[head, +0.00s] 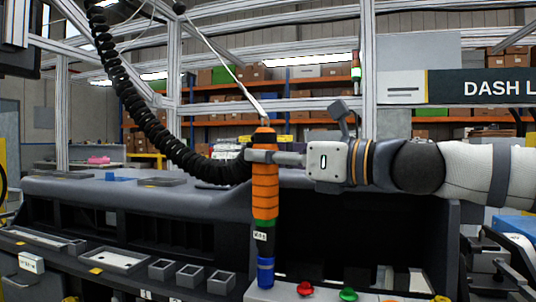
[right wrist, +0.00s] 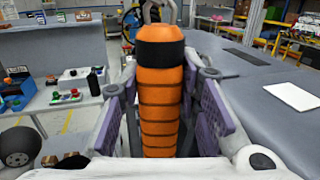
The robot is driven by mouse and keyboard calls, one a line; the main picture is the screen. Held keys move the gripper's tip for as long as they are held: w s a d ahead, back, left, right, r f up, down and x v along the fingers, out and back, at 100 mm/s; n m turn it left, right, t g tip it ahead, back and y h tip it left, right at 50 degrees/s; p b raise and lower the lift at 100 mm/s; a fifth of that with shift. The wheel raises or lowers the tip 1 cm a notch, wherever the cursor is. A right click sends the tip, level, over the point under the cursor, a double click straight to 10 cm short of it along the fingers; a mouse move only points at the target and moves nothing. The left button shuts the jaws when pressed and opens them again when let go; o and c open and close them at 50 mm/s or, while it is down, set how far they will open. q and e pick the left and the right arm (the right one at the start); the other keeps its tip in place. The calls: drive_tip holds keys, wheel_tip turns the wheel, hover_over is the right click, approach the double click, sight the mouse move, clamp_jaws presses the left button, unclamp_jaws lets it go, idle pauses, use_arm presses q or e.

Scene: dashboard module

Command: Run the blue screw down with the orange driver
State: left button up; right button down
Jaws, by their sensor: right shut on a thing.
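The orange driver (head: 265,190) hangs upright in the middle of the head view, with a ribbed orange body, a green band, a dark labelled section and a blue lower end (head: 265,270). My right gripper (head: 262,157) comes in from the right and is shut on its upper body. In the right wrist view the orange body (right wrist: 161,105) stands between the purple-grey finger pads. The blue lower end overlaps the grey button panel in the picture; I cannot tell whether it touches. I cannot make out a separate blue screw for certain. My left gripper is not in view.
A black coiled hose (head: 135,100) runs down to near the driver's top. A grey dashboard module (head: 100,195) lies behind. In front are trays (head: 120,260), small square bins (head: 190,275), and a panel with red (head: 305,289) and green (head: 348,294) buttons.

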drive_tip(key=shift+f+p, duration=0.3)
drive_tip(key=shift+f, duration=0.35)
idle(2.8)
